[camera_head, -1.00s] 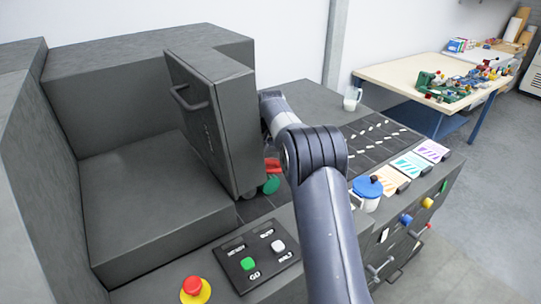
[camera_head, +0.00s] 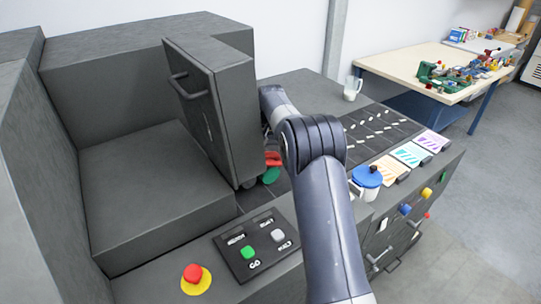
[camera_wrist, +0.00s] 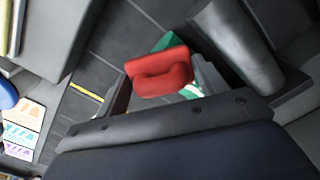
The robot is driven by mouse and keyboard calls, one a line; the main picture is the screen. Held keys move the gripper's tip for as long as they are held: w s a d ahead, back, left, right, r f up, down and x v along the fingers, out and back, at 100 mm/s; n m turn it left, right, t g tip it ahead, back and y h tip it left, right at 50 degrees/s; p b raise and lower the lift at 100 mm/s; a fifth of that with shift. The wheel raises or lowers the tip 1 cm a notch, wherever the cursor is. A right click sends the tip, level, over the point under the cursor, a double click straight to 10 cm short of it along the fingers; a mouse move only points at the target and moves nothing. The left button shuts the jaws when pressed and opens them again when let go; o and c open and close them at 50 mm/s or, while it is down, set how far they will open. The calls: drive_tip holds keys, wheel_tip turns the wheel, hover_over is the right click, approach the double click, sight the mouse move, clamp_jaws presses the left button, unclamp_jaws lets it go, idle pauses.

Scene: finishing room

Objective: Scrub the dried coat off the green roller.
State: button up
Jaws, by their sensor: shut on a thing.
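A green rounded piece (camera_head: 271,175), which looks like the green roller, shows low beside the upright dark panel. A red block (camera_head: 272,158) lies right above it. In the wrist view the red block (camera_wrist: 160,72) with a raised loop covers most of a green part (camera_wrist: 163,42). A small white and green patch shows at its lower right. I cannot tell whether red and green are joined. My gripper (camera_wrist: 162,90) is shut, apparently on the red block; its fingertips are partly hidden. In the head view my arm hides the gripper. The dried coat cannot be made out.
The upright dark panel (camera_head: 216,110) with a bar handle stands close left of my arm. A control plate (camera_head: 257,246) and a red stop button (camera_head: 193,273) are in front. A blue-lidded pot (camera_head: 366,183) and coloured cards (camera_head: 411,155) are at right; a glass jug (camera_head: 352,88) stands behind.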

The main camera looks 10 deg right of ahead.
drive_tip(key=shift+f+b, duration=0.4)
drive_tip(key=shift+f, duration=0.55)
drive_tip(key=shift+w+a+r+p, duration=0.1)
drive_tip(key=shift+w+a+p, duration=0.2)
drive_tip(key=shift+w, duration=0.2)
drive_tip(key=shift+w+a+r+p, duration=0.15)
drive_tip(key=shift+w+p, duration=0.15)
drive_tip(key=shift+w, duration=0.15)
drive_tip(key=shift+w+a+f, duration=0.15)
drive_tip(key=shift+w+a, duration=0.1)
drive_tip(key=shift+w, duration=0.5)
drive_tip(key=shift+f, duration=0.1)
